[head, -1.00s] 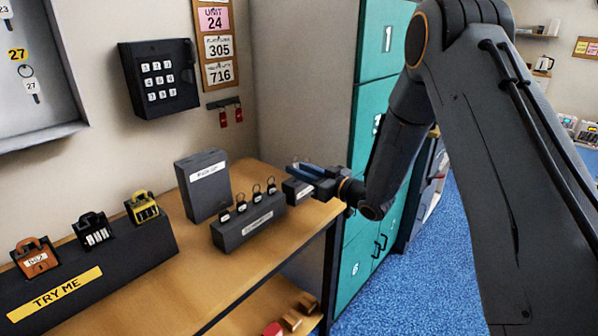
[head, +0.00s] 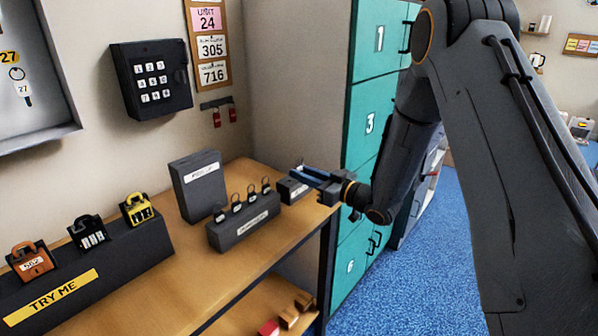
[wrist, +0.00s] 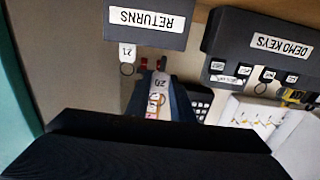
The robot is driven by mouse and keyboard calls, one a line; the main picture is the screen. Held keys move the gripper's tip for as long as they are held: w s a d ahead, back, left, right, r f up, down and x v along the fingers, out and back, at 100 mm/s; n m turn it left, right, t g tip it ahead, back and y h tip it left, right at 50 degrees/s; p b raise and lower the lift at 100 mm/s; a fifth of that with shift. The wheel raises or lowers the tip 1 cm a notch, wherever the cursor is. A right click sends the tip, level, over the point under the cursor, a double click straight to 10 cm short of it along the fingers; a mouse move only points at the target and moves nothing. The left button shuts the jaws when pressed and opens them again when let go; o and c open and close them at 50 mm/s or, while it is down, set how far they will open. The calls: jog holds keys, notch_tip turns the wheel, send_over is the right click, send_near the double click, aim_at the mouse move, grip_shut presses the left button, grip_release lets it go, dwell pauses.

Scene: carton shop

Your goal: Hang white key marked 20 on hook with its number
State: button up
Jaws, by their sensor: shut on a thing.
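My gripper (head: 312,176) is just above the right end of the wooden bench, beside a small dark box (head: 291,190). In the wrist view my gripper (wrist: 160,88) is shut on a white key (wrist: 158,82), whose tag seems to read 20. The key is in the air, with its far part hidden between the fingers. The key cabinet (head: 50,125) is on the wall at the far left of the head view, mostly cut off. It shows a yellow 27 label and a white key 27 (head: 22,88) hanging there. A hook numbered 20 is not in view.
The wrist view shows the RETURNS box (wrist: 147,22) with another tagged key (wrist: 127,54) at it, and the DEMO KEYS box (wrist: 258,40). On the bench (head: 225,290) stand a taller box (head: 198,187) and a padlock stand (head: 120,260). Teal lockers (head: 368,120) are right.

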jog(key=shift+p+v, duration=0.5)
jog(key=shift+v, duration=1.9)
